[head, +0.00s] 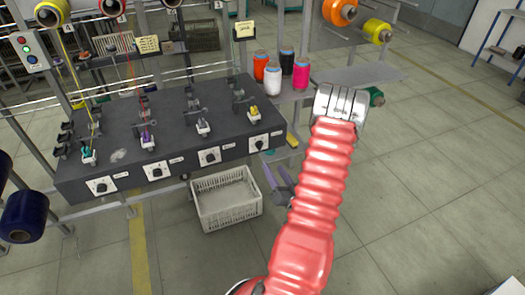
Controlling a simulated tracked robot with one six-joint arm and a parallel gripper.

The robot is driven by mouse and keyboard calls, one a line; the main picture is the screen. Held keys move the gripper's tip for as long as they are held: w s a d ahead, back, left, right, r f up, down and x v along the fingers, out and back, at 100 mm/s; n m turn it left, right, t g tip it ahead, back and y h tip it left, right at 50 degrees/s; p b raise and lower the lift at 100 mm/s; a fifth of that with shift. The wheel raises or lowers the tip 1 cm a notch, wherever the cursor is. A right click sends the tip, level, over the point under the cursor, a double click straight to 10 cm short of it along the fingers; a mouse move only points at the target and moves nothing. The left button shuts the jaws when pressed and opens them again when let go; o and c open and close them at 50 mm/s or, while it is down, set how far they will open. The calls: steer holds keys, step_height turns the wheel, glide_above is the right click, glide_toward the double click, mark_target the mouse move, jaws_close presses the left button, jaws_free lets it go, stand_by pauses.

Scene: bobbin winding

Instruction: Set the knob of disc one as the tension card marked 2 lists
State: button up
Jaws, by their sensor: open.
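Several black knobs on white plates line the front of the dark bench (130,190): a far-left knob (102,186), a second knob (156,170), a third knob (209,156) and a far-right knob (259,143). Small labels beside them are too small to read, so I cannot tell which is disc one's. A yellowish card (147,45) and another card (244,29) stand behind the bench; their writing is not legible. My gripper (272,161) appears as two grey fingers, apart and empty, below and right of the far-right knob. My red-sleeved arm hides part of the area behind it.
A white crate (226,222) sits on the floor under the bench. Orange, white, black and pink thread cones (273,80) stand on a grey shelf at the bench's right. A blue spool (24,214) is at the left edge.

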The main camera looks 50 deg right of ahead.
mark_target(261, 148)
steer(key=x, duration=1.2)
steer(key=shift+c, duration=0.6)
steer(key=c, duration=0.9)
